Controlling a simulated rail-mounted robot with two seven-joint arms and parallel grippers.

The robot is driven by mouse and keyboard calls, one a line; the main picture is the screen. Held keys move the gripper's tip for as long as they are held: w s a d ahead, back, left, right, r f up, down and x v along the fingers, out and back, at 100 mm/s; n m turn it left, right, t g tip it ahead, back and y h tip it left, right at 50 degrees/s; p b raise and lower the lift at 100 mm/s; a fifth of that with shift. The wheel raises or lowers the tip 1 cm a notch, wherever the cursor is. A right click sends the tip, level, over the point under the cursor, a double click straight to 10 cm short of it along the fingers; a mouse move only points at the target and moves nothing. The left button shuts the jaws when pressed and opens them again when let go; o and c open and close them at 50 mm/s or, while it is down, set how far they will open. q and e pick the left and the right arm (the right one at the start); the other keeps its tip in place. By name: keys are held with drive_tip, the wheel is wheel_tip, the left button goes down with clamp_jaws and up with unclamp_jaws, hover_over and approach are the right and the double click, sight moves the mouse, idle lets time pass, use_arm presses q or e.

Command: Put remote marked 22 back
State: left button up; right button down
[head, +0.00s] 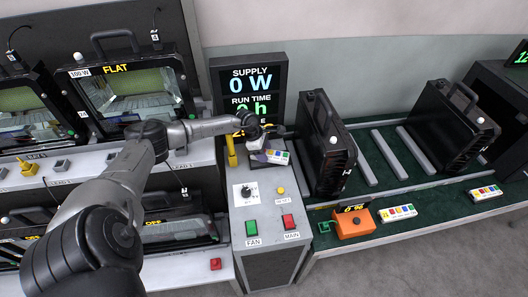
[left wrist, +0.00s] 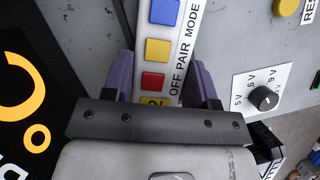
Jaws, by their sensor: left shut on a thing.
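My left gripper (head: 262,148) is shut on a white remote (head: 276,157) above the grey control console, in front of the dark display. In the left wrist view the held remote (left wrist: 176,42) lies between the purple finger pads. It has blue, yellow and red buttons beside the words OFF, PAIR and MODE. A yellow label at its near end shows a 2; the rest is hidden by the gripper. Two similar remotes lie on the front edge of the right bench, one near the middle (head: 397,212) and one farther right (head: 484,192); their markings are too small to read.
The console (head: 248,215) carries a knob, a yellow RESET button, a green FAN button and a red MAIN button. A display (head: 250,88) reads 0 W. Two black housings (head: 327,150) (head: 450,125) stand on the green bench, with an orange box (head: 354,222) in front. Lamp bays fill the left.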

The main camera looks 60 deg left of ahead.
use_arm(q)
drive_tip(key=shift+f+b, duration=0.3)
drive_tip(key=shift+f, duration=0.1)
drive_tip(key=o, duration=1)
